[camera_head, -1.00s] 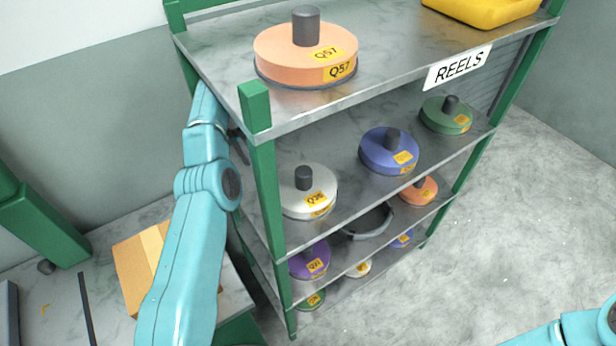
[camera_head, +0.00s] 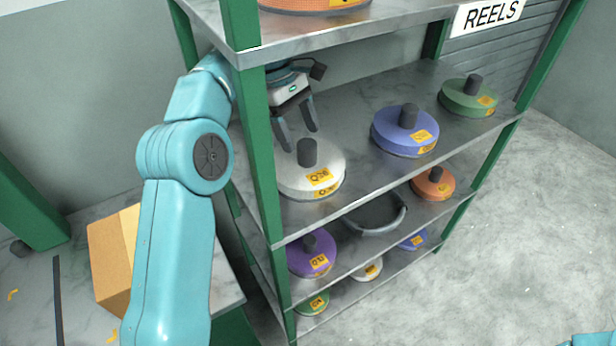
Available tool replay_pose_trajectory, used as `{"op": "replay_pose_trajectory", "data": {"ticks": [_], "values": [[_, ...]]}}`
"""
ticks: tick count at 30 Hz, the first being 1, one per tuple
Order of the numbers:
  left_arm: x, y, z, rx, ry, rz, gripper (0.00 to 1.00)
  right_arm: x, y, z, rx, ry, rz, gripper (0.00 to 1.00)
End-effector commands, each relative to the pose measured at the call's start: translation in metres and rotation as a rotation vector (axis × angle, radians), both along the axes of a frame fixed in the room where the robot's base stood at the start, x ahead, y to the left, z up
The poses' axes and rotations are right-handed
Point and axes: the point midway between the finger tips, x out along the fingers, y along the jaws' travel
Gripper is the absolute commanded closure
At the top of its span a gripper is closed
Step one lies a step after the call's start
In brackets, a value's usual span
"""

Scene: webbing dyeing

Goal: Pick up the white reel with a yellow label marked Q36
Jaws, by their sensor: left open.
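The white reel (camera_head: 300,182) with a yellow label reading Q36 or similar lies flat on the second shelf (camera_head: 385,186), near its left front corner. A dark grey knob (camera_head: 306,153) stands up from its middle. My left gripper (camera_head: 298,138) reaches in from behind the green post, under the top shelf. Its two dark fingers are open and point down just behind and above the knob. I cannot tell whether they touch it. My right gripper is out of view; only a bit of my right arm shows at the lower right.
A blue reel (camera_head: 392,136) and a green reel (camera_head: 462,98) share that shelf to the right. The green post (camera_head: 262,160) stands close left of the white reel. The top shelf (camera_head: 340,37) hangs above. Purple (camera_head: 310,262) and orange (camera_head: 432,189) reels lie below.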

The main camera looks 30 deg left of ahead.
Motion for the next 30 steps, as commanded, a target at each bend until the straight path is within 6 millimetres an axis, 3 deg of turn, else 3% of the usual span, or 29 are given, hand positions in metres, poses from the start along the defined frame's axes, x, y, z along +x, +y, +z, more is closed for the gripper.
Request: {"op": "replay_pose_trajectory", "data": {"ticks": [5,15,23,30], "values": [[-0.001,-0.012,-0.002,0.0,0.0,0.0,0.24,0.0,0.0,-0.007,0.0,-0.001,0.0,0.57],[-0.004,-0.03,-0.045,-0.001,0.002,-0.001,0.24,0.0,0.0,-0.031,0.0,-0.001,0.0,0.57],[-0.004,-0.031,-0.045,0.0,0.0,0.0,0.24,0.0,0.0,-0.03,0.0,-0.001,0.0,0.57],[-0.004,-0.031,-0.045,0.0,0.0,0.0,1.0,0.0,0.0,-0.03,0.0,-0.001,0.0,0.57]]}}
